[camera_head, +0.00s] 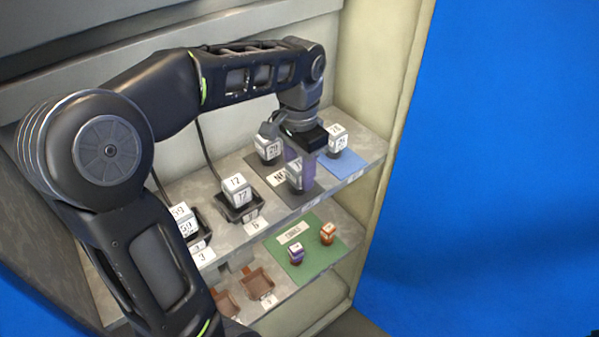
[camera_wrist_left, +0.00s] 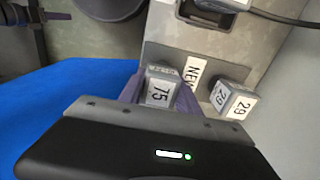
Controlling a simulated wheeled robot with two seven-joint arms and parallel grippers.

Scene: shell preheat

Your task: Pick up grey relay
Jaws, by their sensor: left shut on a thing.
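My left gripper (camera_head: 302,170) reaches down over the dark mat with the "NEW" label on the upper shelf. Its purple fingers are shut on a grey relay (camera_head: 295,179) marked 75. In the left wrist view this relay (camera_wrist_left: 160,86) sits between the two fingers, number side showing. I cannot tell whether its base touches the mat. Another grey relay (camera_head: 267,150), marked 29, stands behind on the same mat; it also shows in the left wrist view (camera_wrist_left: 232,99), apart from the fingers. My right gripper is not in view.
A relay (camera_head: 337,139) stands on a blue mat (camera_head: 348,164) at right. Relays marked 77 (camera_head: 237,188) and 59 (camera_head: 182,219) sit in dark corded sockets at left. On the lower shelf, a green mat (camera_head: 312,260) holds purple and orange relays, beside brown sockets (camera_head: 257,284).

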